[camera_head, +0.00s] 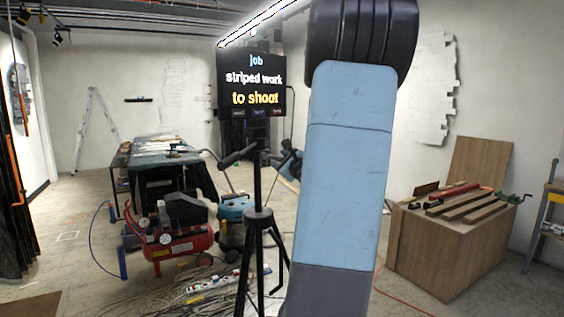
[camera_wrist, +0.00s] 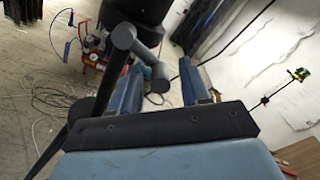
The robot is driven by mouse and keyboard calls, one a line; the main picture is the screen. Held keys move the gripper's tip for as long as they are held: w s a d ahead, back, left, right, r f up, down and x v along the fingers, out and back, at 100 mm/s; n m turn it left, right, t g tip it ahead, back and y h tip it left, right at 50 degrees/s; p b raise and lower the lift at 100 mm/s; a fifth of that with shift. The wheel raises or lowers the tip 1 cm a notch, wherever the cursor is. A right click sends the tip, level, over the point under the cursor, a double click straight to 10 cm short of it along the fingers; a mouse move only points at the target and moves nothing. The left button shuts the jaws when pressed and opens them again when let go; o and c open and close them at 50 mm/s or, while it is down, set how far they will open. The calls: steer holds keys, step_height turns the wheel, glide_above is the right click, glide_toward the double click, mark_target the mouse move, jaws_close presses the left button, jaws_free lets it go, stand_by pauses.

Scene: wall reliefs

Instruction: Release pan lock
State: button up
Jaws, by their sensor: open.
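A black tripod (camera_head: 259,222) stands in front of me, left of my blue arm in the head view. Dark handles (camera_head: 239,155) stick out at its top; I cannot tell which part is the pan lock. In the wrist view, a black rod with a round end (camera_wrist: 123,37) rises on the left. Another dark, round-ended piece (camera_wrist: 158,80) shows between the fingers of my gripper (camera_wrist: 161,68), which is open. I cannot tell whether it lies between them in depth or touches them. In the head view my arm hides most of the gripper.
A red compressor (camera_head: 178,240) and loose cables (camera_head: 200,280) lie on the floor at left. A covered worktable (camera_head: 160,157) and a screen (camera_head: 252,82) stand behind. A wooden crate with timber on top (camera_head: 445,250) stands at right.

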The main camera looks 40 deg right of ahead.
steer(key=shift+c, duration=0.2)
jaws_close()
steer(key=shift+r+n, duration=0.15)
steer(key=shift+n, duration=0.15)
steer(key=shift+r+n, duration=0.7)
steer(key=shift+n, duration=0.6)
steer(key=shift+d+r, duration=0.1)
steer(key=shift+c, duration=0.3)
jaws_free()
steer(key=shift+o, duration=0.5)
